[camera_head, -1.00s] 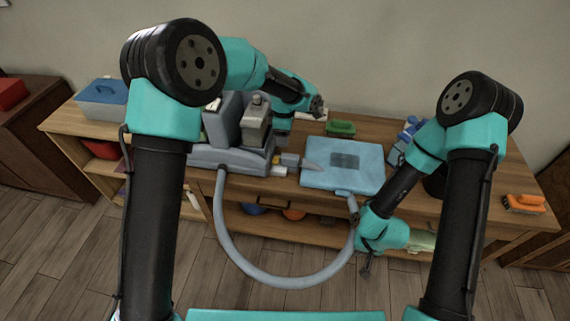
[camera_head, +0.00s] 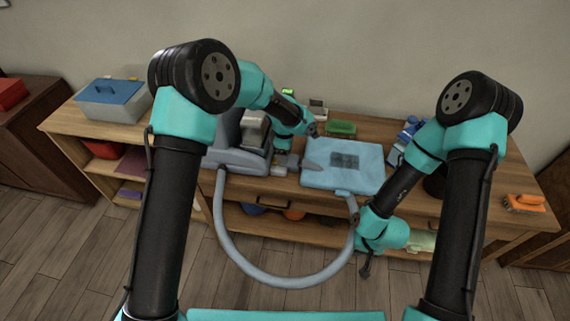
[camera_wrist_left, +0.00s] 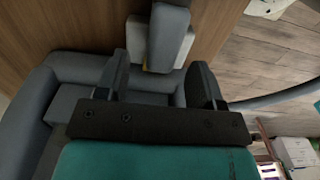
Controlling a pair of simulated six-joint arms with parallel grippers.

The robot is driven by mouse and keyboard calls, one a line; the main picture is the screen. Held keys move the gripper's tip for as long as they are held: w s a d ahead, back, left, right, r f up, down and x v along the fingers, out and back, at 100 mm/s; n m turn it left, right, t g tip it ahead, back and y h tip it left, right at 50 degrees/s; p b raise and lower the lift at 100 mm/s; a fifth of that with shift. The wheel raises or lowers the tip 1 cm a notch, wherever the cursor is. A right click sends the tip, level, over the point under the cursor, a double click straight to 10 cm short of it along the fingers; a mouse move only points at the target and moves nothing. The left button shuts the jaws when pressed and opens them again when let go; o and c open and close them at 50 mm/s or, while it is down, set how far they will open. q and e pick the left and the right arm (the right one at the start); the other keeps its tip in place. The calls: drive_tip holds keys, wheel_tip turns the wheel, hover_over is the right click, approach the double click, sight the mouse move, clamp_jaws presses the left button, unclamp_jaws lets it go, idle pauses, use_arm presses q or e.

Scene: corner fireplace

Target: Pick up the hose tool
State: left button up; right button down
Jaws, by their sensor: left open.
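The grey machine (camera_head: 236,160) stands close to my left gripper. Its hose (camera_head: 275,280) loops down in front of the table to the light-blue case (camera_head: 340,180). A green brush (camera_head: 341,128) lies behind the case. A blue-lidded box (camera_head: 110,102) stands far left.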

use_arm(q)
wheel_tip(320, 180, down, 4)
drive_tip(key=shift+d+f, duration=0.1)
idle(0.5)
drive_tip(key=c, duration=1.1)
drive_tip(key=shift+r, duration=0.2)
drive_tip(key=shift+d+r, duration=0.2)
drive_tip(key=shift+r, duration=0.3)
drive_tip(key=r, duration=0.6)
drive_tip(key=shift+s+d, duration=0.15)
drive_tip(key=shift+d, duration=0.25)
drive_tip(key=s+d, duration=0.1)
drive_tip(key=d, duration=0.5)
drive_tip(key=s+d, duration=0.1)
drive_tip(key=d, duration=0.5)
drive_tip(key=s+d, duration=0.1)
drive_tip(key=d, duration=0.5)
drive_tip(key=shift+d+f, duration=0.1)
drive_tip(key=shift+d, duration=0.15)
